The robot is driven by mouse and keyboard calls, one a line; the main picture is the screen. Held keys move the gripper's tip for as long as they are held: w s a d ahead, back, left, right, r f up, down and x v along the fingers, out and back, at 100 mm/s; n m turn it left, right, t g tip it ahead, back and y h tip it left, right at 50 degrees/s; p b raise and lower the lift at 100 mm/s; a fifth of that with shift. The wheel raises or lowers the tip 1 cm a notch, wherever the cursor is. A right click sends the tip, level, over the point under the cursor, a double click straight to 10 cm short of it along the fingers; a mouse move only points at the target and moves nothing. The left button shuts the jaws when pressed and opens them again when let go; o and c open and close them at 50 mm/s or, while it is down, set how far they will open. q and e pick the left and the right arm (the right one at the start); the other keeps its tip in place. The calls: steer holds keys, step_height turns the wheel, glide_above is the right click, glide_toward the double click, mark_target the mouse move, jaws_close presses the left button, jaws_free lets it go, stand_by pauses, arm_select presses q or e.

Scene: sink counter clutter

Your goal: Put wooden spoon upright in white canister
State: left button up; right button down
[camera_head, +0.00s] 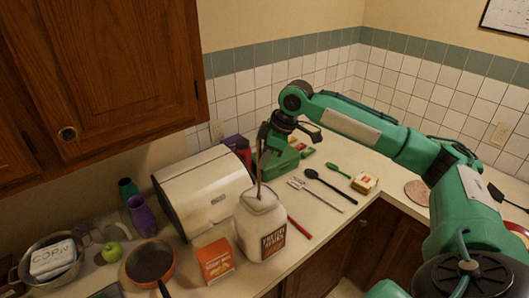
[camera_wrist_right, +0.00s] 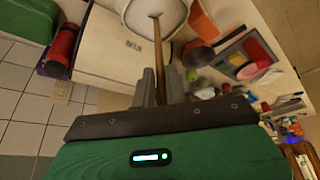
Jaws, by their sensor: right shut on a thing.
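The white canister (camera_head: 262,232) stands upright on the counter with a brown label on its front. The wooden spoon (camera_head: 259,182) is held near-vertical above it, its lower end at the canister's mouth. My right gripper (camera_head: 268,143) is shut on the spoon's upper part. In the right wrist view the gripper (camera_wrist_right: 160,88) holds the thin spoon (camera_wrist_right: 158,48), whose far end overlaps the canister's round top (camera_wrist_right: 143,14). I cannot tell how far inside the end is. My left gripper is not in view.
A cream bread box (camera_head: 200,190) stands left of the canister, with an orange box (camera_head: 215,260) in front. A red utensil (camera_head: 299,227), a slotted turner (camera_head: 320,191) and a black spoon (camera_head: 328,184) lie to the right. A pan (camera_head: 150,262) and purple cup (camera_head: 141,214) are left.

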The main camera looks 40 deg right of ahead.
steer(key=shift+f+b, duration=0.85)
steer(key=shift+f, duration=2.15)
steer(key=c, duration=1.4)
jaws_free()
steer(key=shift+o, duration=0.2)
steer(key=b+v, duration=0.4)
steer(key=v, duration=1)
